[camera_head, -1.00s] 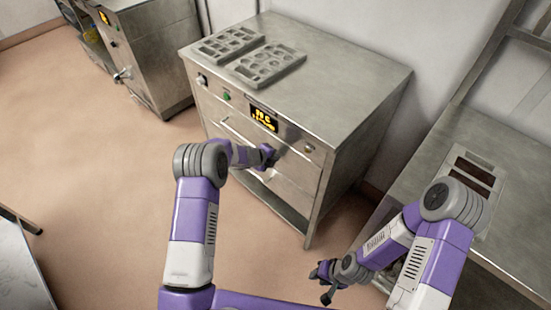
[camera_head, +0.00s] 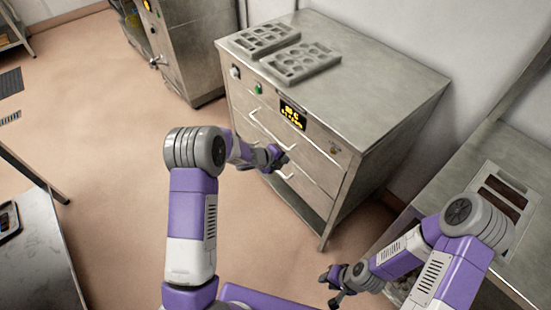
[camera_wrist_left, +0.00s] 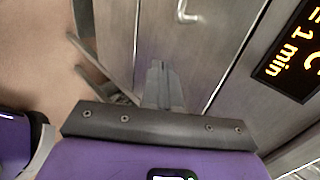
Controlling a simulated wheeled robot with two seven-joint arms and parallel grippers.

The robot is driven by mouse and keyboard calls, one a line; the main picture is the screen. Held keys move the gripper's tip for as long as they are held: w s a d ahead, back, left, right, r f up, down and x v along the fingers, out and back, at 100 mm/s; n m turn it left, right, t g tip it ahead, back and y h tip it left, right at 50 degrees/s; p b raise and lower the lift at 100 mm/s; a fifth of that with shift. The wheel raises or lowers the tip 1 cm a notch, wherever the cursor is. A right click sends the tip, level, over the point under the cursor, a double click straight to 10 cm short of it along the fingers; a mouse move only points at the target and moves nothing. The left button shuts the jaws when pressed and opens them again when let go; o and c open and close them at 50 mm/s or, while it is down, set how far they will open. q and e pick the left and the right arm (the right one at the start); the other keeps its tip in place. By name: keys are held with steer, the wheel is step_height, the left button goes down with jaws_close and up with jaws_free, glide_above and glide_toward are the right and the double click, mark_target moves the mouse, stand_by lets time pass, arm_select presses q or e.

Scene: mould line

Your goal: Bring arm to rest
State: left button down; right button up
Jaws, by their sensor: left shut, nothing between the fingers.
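My left arm comes up from the bottom of the head view, and its gripper (camera_head: 282,158) is in front of the drawer fronts of a steel cabinet (camera_head: 390,90). In the left wrist view the left fingers (camera_wrist_left: 160,86) are together and empty, with the cabinet's front and a drawer handle (camera_wrist_left: 188,12) beyond them. My right gripper (camera_head: 335,285) hangs low at the bottom right, beside the right-hand bench; its jaws are too small to judge.
Two grey moulds (camera_head: 300,62) lie on the cabinet top. Its lit display (camera_head: 293,114) also shows in the left wrist view (camera_wrist_left: 292,58). A steel bench (camera_head: 530,150) with a dark-windowed tray stands at right. A table (camera_head: 35,250) stands at lower left. Floor between is clear.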

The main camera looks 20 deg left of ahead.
arm_select(q)
steer(key=v, duration=0.4)
steer(key=shift+a+p, duration=0.15)
steer(key=shift+p, duration=0.15)
steer(key=shift+s, duration=0.15)
steer(key=s+d+f+n+g, duration=0.2)
steer(key=s+f+n, duration=0.2)
steer(key=s+n, duration=0.5)
steer(key=s+d+f+n+g, duration=0.2)
steer(key=s+f+n, duration=0.3)
steer(key=s+n, duration=0.4)
steer(key=s+d+f+n+g+y, duration=0.1)
steer(key=s+d+f+n+g, duration=0.2)
steer(key=s+n, duration=0.6)
steer(key=s+f, duration=0.2)
steer(key=s, duration=0.2)
steer(key=shift+f+n+p, duration=0.15)
steer(key=shift+n+p, duration=0.15)
steer(key=shift+p, duration=0.1)
